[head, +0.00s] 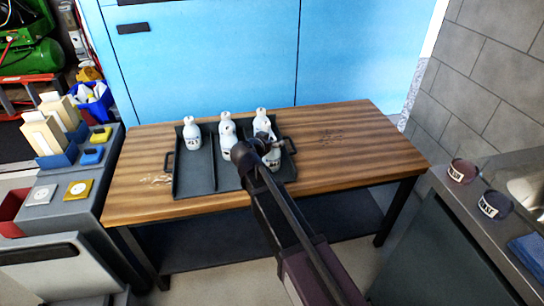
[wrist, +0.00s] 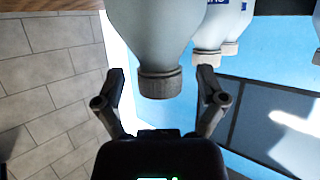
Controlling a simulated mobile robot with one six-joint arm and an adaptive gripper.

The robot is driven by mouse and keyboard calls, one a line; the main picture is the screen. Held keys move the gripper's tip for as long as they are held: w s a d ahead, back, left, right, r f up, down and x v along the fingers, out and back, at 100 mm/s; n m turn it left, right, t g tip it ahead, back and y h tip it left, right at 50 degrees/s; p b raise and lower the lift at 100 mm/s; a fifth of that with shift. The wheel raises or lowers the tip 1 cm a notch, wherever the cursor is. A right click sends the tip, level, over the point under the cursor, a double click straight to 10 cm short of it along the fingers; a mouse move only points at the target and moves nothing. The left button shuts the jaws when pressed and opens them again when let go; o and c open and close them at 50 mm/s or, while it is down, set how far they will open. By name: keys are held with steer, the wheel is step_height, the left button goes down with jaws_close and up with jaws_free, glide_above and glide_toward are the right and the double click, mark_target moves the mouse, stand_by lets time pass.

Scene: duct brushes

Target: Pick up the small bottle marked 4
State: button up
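Several white bottles with dark-marked labels stand in a dark tray (head: 207,184) on the wooden table. One bottle (head: 192,134) is in the left part, others (head: 228,135) are near the middle, and more (head: 262,123) are at the right, partly hidden by my gripper (head: 264,146). I cannot read which one is marked 4. In the wrist view, my gripper (wrist: 160,76) is open, with one finger on each side of the grey cap of a near bottle (wrist: 152,35). Gaps show between cap and fingers. That bottle's label is out of view.
Two more bottles (wrist: 212,38) are close by on the right in the wrist view. The tray has a divider (head: 213,162) and side handles. The wooden table (head: 345,165) is clear to the tray's right. Blue cabinets (head: 215,60) stand behind it. Two dark cups (head: 462,170) sit on the right counter.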

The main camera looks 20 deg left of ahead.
jaws_close()
steer(key=shift+r, duration=0.15)
step_height(320, 180, up, 3)
steer(key=p, duration=0.3)
steer(key=shift+f, duration=0.2)
steer(key=s+d+r+p, duration=0.1)
steer(key=s+d, duration=0.1)
steer(key=s, duration=0.5)
steer(key=s+d+r+p, duration=0.1)
steer(key=s+d, duration=0.2)
steer(key=s, duration=0.5)
steer(key=shift+d, duration=0.35)
